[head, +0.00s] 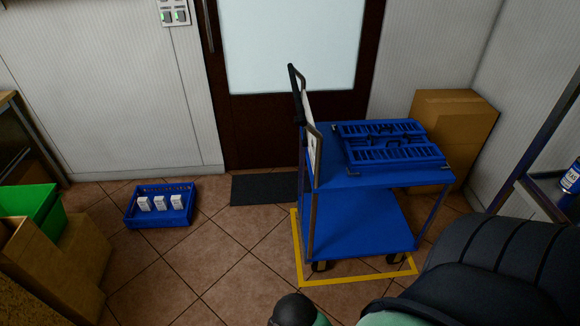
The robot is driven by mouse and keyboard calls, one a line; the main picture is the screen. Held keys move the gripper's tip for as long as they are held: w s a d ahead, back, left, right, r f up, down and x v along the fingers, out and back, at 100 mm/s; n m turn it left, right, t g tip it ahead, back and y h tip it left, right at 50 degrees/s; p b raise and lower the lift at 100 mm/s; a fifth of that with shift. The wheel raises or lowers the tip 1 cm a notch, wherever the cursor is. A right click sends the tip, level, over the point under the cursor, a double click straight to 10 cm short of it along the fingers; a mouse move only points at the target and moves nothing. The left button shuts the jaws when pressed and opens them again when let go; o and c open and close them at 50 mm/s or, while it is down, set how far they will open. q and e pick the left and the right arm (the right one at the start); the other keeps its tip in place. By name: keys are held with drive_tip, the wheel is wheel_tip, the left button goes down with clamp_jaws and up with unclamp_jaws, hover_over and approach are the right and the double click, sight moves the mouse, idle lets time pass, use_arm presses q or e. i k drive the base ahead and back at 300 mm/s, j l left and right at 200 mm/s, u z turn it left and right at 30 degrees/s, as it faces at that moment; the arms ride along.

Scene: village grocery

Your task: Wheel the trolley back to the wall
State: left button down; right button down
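The blue two-deck trolley (358,228) stands upright in front of the dark-framed door, right of centre. Its dark push handle (295,80) rises at its left end, beside a pale panel. A yellow floor outline (350,278) shows along its left and near sides, and the visible castors appear to stand inside it. A blue slatted crate or folded crates (390,145) lie on the top deck. The lower deck looks empty. Neither gripper is in view; only dark and green parts of my own body show at the bottom right.
A cardboard box (455,125) stands behind the trolley's right end, by the wall. A dark mat (265,188) lies before the door (290,45). A blue crate (160,205) with white cartons sits on the floor left. A green bin (30,208) is far left. Centre-left floor is clear.

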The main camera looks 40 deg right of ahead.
sight(346, 215)
drive_tip(key=i+j+z, duration=0.2)
drive_tip(key=z, duration=0.3)
drive_tip(key=i+j+z, duration=0.15)
drive_tip(key=j+z, duration=0.15)
drive_tip(key=z, duration=0.75)
